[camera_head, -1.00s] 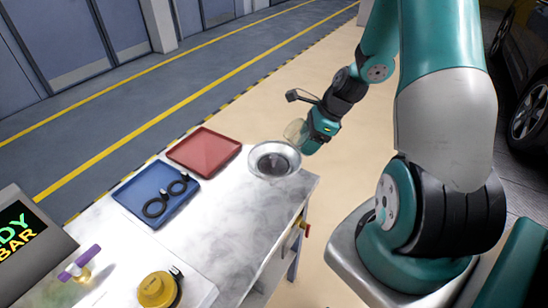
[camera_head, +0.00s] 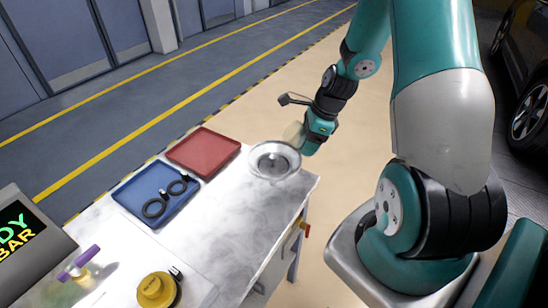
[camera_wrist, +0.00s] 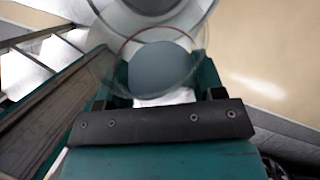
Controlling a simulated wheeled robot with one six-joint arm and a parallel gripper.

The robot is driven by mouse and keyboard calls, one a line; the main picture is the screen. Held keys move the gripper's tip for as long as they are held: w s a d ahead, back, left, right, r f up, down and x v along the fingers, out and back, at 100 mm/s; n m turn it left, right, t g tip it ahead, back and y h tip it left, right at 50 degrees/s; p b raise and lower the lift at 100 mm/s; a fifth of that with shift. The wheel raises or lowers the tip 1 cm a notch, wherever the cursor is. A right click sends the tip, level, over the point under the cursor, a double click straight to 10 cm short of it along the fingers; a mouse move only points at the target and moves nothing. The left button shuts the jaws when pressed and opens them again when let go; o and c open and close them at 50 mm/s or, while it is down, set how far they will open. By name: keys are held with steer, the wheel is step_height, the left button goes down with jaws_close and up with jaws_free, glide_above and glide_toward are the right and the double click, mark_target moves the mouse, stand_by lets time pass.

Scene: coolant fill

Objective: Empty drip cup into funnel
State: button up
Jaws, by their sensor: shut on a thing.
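The funnel (camera_head: 262,173) is a wide, shiny metal bowl at the far right corner of the bench in the head view. My gripper (camera_head: 306,138) is just right of its rim and slightly above it. It is shut on the clear drip cup (camera_head: 293,133), which is tilted toward the funnel. In the wrist view the see-through cup (camera_wrist: 160,62) sits between the fingers of my gripper (camera_wrist: 160,92), with a grey-blue round area showing through it. I cannot tell whether any liquid is in the cup.
A red tray (camera_head: 203,151) and a blue tray (camera_head: 135,205) with black ring-shaped parts lie left of the funnel. A yellow cap (camera_head: 155,290), a purple-topped item (camera_head: 78,262) and a display (camera_head: 25,235) are at the near left. The bench (camera_head: 225,215) is clear in its middle.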

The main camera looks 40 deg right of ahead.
steer(key=shift+f+g+h, duration=0.4)
steer(key=shift+g+h, duration=0.5)
steer(key=shift+h, duration=0.3)
stand_by(0.7)
steer(key=shift+w+a+r+g+h+p, duration=0.1)
steer(key=shift+a+r+g+h+p, duration=0.1)
steer(key=shift+r+g+h+p, duration=0.35)
stand_by(0.8)
steer(key=shift+w+a+f+g+h, duration=0.35)
steer(key=shift+w+a+g+h, duration=0.2)
steer(key=shift+h, duration=0.1)
stand_by(0.7)
steer(key=shift+w+a+r+g+h+p, duration=0.15)
steer(key=shift+a+r+g+h+p, duration=0.1)
steer(key=shift+r+g+h+p, duration=0.35)
stand_by(0.8)
